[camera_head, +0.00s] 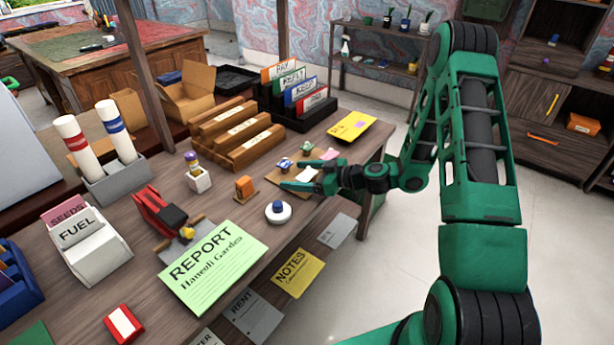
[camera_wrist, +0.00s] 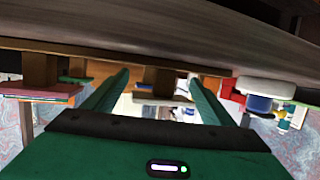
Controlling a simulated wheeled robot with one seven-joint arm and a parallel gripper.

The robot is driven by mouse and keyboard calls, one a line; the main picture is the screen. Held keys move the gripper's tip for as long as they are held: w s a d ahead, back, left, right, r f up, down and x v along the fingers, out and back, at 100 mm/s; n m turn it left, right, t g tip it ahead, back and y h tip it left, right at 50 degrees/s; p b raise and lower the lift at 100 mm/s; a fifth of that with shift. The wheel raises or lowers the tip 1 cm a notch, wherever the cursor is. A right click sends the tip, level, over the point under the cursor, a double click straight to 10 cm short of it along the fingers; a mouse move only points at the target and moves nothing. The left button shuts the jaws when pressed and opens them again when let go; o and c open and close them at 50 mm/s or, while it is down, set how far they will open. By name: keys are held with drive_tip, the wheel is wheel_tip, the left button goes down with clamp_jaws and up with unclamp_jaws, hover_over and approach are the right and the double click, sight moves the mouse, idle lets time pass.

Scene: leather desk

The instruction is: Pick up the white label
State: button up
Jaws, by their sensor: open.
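The white label (camera_head: 308,174) is a small pale piece on a brown mat (camera_head: 277,180), near the far right end of the desk. In the head view it lies between the two fingers of my gripper (camera_head: 291,175), which is open and points left, low over the desk. In the wrist view my gripper (camera_wrist: 159,78) shows its two green fingers apart, with the desk appearing at the top. A brown block with white and blue pieces shows between them there; I cannot tell whether one is the label. I see no clear contact with the fingers.
A white disc with a blue knob (camera_head: 278,212) stands nearby. A yellow folder (camera_head: 352,127) and wooden boxes (camera_head: 245,145) lie behind. Free floor is at right.

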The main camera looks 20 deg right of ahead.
drive_tip(key=shift+w+a+f, duration=0.15)
drive_tip(key=shift+w+a, duration=0.1)
drive_tip(key=shift+a, duration=0.05)
drive_tip(key=c, duration=1.1)
drive_tip(key=shift+o, duration=0.2)
